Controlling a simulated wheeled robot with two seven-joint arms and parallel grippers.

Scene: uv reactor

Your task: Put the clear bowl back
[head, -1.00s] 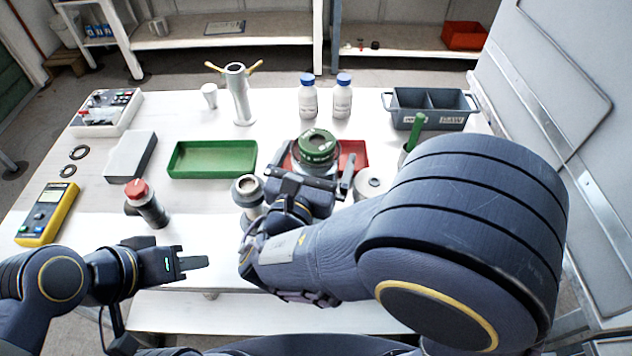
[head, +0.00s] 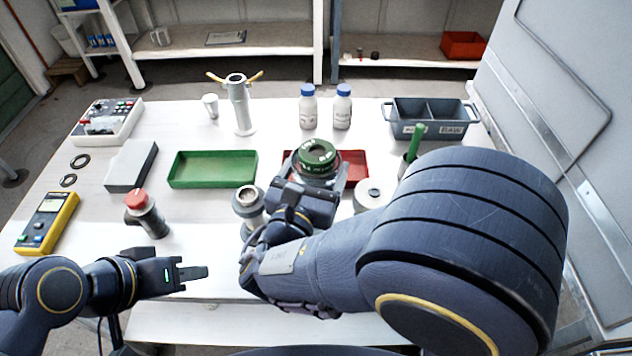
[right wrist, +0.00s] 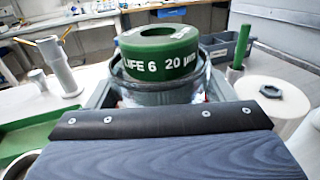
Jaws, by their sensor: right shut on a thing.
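The clear bowl (head: 318,173) is at the middle of the table, in front of or over the red tray. It also shows in the right wrist view (right wrist: 160,92), see-through with a rim. A green ring (head: 317,152) with white lettering stands up out of its top. My right gripper (head: 318,180) is shut on the bowl from the near side. Its fingers and the bowl's base are mostly hidden, so I cannot tell whether the bowl touches the surface beneath. My left gripper (head: 192,273) is empty at the table's front edge; its finger gap does not show clearly.
A grey metal fitting (head: 247,205) stands close left of my right gripper. A white round container (head: 373,194) and a green-handled tool in a cup (head: 415,142) stand to the right. The red tray (head: 357,163) is behind; a green tray (head: 212,170) is empty to the left.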

